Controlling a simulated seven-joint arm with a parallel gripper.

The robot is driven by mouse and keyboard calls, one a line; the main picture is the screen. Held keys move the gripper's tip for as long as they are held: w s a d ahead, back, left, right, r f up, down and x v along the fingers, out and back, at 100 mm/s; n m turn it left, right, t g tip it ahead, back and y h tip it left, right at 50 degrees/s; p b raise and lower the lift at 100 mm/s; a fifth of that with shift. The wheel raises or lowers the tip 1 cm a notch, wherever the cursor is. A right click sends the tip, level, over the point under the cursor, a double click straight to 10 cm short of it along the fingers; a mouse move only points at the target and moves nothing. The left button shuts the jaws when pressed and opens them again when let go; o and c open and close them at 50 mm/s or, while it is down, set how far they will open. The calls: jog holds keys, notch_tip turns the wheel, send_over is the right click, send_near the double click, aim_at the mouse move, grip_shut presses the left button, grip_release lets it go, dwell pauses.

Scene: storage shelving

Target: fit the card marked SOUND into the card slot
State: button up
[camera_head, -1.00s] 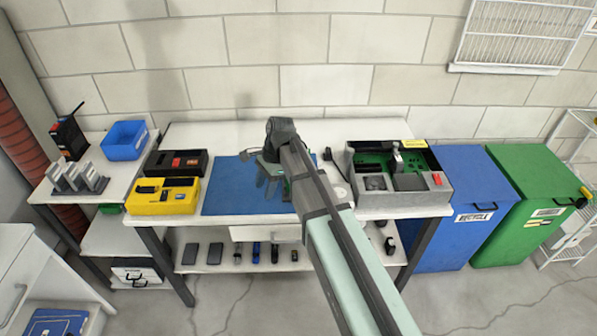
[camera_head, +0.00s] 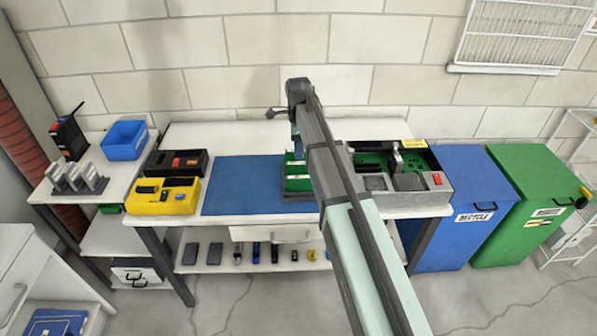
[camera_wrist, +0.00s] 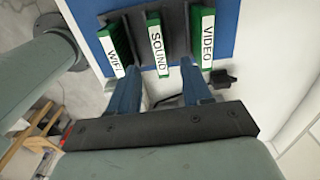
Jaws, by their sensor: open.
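In the wrist view, the SOUND card (camera_wrist: 156,45) stands between the WIFI card (camera_wrist: 112,50) and the VIDEO card (camera_wrist: 206,40) in a dark rack (camera_wrist: 178,30). The cards are green with white labels. My gripper (camera_wrist: 161,70) is open and empty, with one blue finger to each side of the SOUND card's near end. I cannot tell whether they touch it. In the head view, the rack's green cards (camera_head: 297,184) are partly hidden by my arm. An open grey case (camera_head: 433,198) with a green board (camera_head: 368,160) is to the right; its card slot is not clear.
A blue mat (camera_head: 240,185) has free room left of the rack. A yellow box (camera_head: 165,207) and a black box (camera_head: 158,163) stand at the bench's left end. A wall (camera_head: 235,60) rises behind the bench.

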aim_at(299, 163)
jog(key=shift+f, duration=3.7)
grip_shut()
